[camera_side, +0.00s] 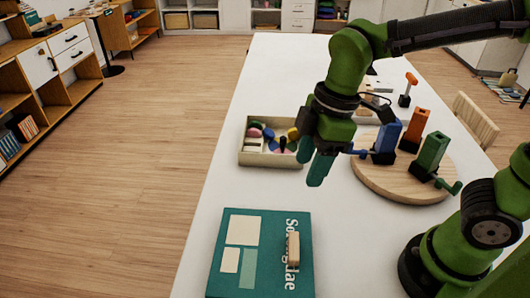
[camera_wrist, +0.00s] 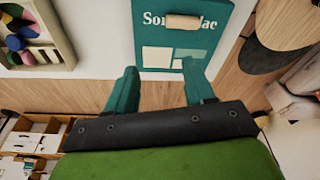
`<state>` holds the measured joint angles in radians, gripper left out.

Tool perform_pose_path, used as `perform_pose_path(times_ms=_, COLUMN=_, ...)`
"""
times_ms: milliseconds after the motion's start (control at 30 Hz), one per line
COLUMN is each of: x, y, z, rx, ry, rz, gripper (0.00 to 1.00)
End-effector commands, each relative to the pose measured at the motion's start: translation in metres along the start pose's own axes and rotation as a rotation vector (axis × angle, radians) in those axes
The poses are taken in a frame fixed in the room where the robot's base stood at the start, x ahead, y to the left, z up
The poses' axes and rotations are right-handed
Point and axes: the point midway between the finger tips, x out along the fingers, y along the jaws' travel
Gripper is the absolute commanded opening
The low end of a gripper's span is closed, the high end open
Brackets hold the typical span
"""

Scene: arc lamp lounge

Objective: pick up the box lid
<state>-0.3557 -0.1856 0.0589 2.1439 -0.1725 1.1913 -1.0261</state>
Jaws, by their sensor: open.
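The teal box lid (camera_side: 232,282) lies flat near the table's front end, with printed lettering, pale label patches and a small wooden handle (camera_side: 293,250) on top. Whether a box sits beneath it I cannot tell. The lid also shows at the top of the wrist view (camera_wrist: 149,32), with its handle (camera_wrist: 183,21). My gripper (camera_side: 315,165) hangs above the table, beyond the lid in the side view. Its teal fingers (camera_wrist: 161,80) are spread apart with nothing between them, clear of the handle.
A cream tray (camera_side: 264,160) of coloured pieces stands on the white table, behind the lid. To its right is a round wooden board (camera_side: 385,189) bearing blue, orange and green upright blocks. Bare tabletop surrounds the lid on its right. A wooden chair (camera_side: 474,120) stands at the right edge.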

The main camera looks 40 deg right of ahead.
Motion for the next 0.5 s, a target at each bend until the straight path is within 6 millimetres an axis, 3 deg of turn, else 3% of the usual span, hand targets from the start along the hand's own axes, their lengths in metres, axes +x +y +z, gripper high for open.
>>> perform_pose_path(times_ms=100, x=0.009, y=-0.009, z=-0.017, rx=-0.373, ry=-0.061, rz=-0.067, gripper=0.53)
perform_pose_path(times_ms=300, x=0.011, y=-0.016, z=-0.031, rx=-0.917, ry=-0.095, rz=-0.166, gripper=0.53)
perform_pose_path(times_ms=500, x=0.003, y=-0.017, z=-0.030, rx=-1.220, ry=-0.082, rz=-0.211, gripper=0.53)
